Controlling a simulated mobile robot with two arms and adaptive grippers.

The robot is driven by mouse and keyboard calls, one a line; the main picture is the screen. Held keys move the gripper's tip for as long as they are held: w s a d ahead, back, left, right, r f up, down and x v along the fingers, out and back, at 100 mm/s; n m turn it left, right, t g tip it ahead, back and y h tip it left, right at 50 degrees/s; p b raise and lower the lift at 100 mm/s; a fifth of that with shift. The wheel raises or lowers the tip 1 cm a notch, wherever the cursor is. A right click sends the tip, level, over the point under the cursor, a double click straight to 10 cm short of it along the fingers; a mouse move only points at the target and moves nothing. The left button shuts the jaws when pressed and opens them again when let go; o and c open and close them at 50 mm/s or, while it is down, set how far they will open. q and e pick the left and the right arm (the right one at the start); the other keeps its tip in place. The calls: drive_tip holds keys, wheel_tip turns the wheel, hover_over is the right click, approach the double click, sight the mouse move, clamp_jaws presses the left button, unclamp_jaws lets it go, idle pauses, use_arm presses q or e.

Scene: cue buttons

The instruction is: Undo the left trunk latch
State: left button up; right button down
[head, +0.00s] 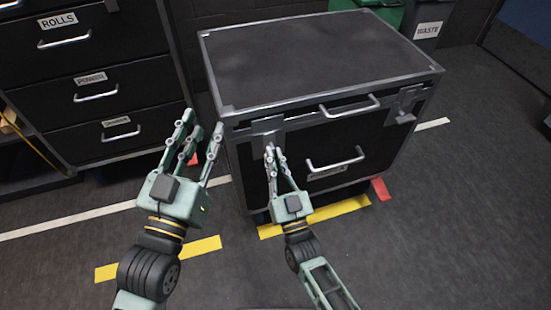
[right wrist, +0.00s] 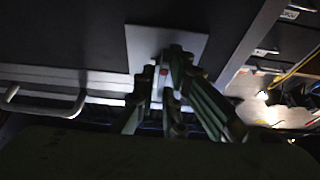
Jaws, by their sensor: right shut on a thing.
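The black trunk (head: 310,60) with grey metal edges stands in the middle of the head view, its lid down. Its left latch (head: 267,124) is on the front face near the left corner, partly hidden by my right gripper (head: 270,152). That gripper's fingers are closed together on the latch. In the right wrist view the fingers (right wrist: 168,90) meet at the light grey latch plate (right wrist: 150,42), with a small red spot between them. My left gripper (head: 203,128) is open and empty, left of the trunk's front corner.
The trunk's right latch (head: 405,105) and two handles, one on the lid edge (head: 349,106) and one on the front (head: 335,161), lie to the right. A drawer cabinet (head: 95,75) stands at the left. Bins (head: 428,30) are behind. Open floor lies in front.

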drive_tip(key=shift+s+a+f, duration=0.1)
drive_tip(key=shift+a, duration=0.25)
drive_tip(key=c, duration=1.9)
unclamp_jaws()
drive_tip(key=v, duration=1.2)
